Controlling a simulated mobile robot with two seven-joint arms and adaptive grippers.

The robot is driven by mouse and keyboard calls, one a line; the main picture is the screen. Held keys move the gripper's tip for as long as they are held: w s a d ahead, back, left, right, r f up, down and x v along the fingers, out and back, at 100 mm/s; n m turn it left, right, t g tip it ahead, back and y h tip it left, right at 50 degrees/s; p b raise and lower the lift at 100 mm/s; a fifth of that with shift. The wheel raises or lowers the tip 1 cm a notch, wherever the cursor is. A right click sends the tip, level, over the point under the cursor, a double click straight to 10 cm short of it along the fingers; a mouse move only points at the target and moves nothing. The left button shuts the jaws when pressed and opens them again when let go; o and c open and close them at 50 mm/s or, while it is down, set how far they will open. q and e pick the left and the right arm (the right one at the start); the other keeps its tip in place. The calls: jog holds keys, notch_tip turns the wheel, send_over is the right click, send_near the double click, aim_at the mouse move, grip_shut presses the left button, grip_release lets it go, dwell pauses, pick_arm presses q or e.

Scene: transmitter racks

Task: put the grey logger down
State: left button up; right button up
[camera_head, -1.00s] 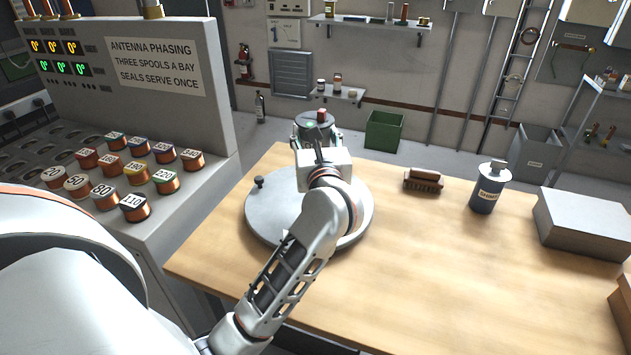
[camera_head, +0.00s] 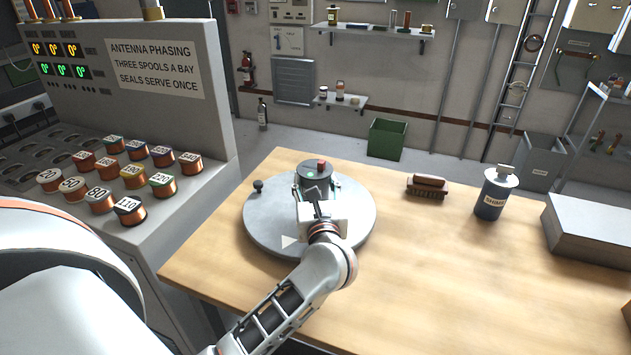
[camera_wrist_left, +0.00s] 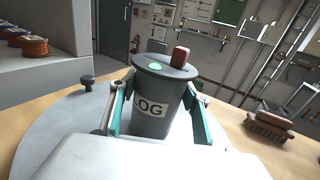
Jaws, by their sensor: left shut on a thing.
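The grey logger (camera_head: 315,177) is a dark grey cylinder with a wider lid, a green spot and a red knob on top. In the left wrist view the logger (camera_wrist_left: 154,100) shows upright with a "LOG" label. My left gripper (camera_head: 315,196) is shut on it, with teal-lined fingers on either side of its body in the left wrist view. The logger is over the round grey turntable (camera_head: 270,215) on the wooden table. Its base is hidden behind the gripper, so I cannot tell whether it touches the turntable. My right gripper is not in view.
A small black knob (camera_head: 258,186) stands on the turntable's left rim. To the right are a brown brush (camera_head: 427,187), a blue-grey bottle (camera_head: 491,195) and a grey box (camera_head: 590,230). A console with copper spools (camera_head: 130,208) stands left. The table's middle front is clear.

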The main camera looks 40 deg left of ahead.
pick_arm(q)
jog(key=shift+f, duration=0.15)
jog(key=o, duration=1.3)
jog(key=shift+o, duration=0.3)
